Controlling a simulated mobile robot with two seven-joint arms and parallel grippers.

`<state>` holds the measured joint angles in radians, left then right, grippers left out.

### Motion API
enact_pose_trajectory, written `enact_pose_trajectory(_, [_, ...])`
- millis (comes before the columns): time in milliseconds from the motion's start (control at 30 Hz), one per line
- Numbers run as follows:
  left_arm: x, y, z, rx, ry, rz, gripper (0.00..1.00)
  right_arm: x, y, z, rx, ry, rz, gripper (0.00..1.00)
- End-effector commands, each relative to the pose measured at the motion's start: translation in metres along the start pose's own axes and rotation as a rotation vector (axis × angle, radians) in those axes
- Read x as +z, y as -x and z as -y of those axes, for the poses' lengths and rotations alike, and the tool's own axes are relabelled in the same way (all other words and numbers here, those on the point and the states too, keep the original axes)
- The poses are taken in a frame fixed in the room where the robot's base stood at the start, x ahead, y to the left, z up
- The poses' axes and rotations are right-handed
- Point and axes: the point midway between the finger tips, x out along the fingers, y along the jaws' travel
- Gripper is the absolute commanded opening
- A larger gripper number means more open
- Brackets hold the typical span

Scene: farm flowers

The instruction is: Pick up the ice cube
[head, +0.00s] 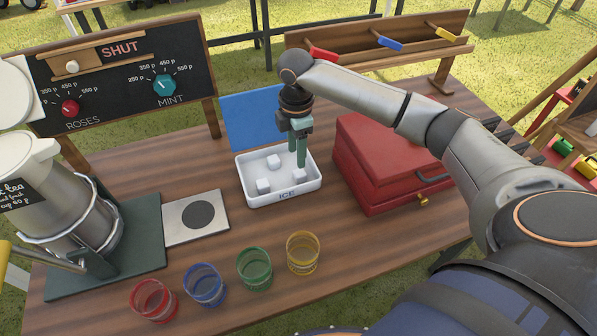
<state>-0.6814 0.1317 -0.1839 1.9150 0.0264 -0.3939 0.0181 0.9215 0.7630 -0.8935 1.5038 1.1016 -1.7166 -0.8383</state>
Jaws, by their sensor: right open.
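The white ice tray (287,196), marked ICE, stands open on the wooden table with its blue lid (248,121) raised behind it. Several white ice cubes lie inside; one ice cube (263,186) is at the front left, another ice cube (274,162) is at the back. A third ice cube (299,175) is at the right, just below the fingers. My right gripper (298,163) points down over the right part of the tray, its green fingers open. I cannot tell whether the fingertips touch that cube. My left gripper is out of view.
A red box (378,165) with a handle stands close to the right of the tray. Red (153,300), blue (204,285), green (254,268) and yellow (302,252) glasses line the front. A metal urn (70,205) stands left, near a plate with a dark disc (197,215).

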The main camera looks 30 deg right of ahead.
Motion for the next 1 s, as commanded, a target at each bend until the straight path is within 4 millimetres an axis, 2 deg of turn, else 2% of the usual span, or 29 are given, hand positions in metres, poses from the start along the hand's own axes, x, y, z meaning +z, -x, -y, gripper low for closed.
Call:
enact_pose_trajectory(100, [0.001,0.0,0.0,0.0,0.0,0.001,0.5,0.0,-0.018,0.0,-0.002,0.0,0.0,0.53])
enact_pose_trajectory(333, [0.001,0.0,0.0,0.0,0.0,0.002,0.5,0.001,-0.035,0.002,-0.001,0.001,0.001,0.53])
enact_pose_trajectory(600, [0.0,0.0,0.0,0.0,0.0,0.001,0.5,0.003,-0.074,0.004,-0.001,0.001,0.0,0.53])
enact_pose_trajectory(900, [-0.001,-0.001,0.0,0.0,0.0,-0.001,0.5,0.003,-0.079,0.004,0.001,0.002,0.0,0.53])
enact_pose_trajectory(1000, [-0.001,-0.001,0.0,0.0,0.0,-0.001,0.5,0.003,-0.078,0.004,0.002,0.002,0.0,0.42])
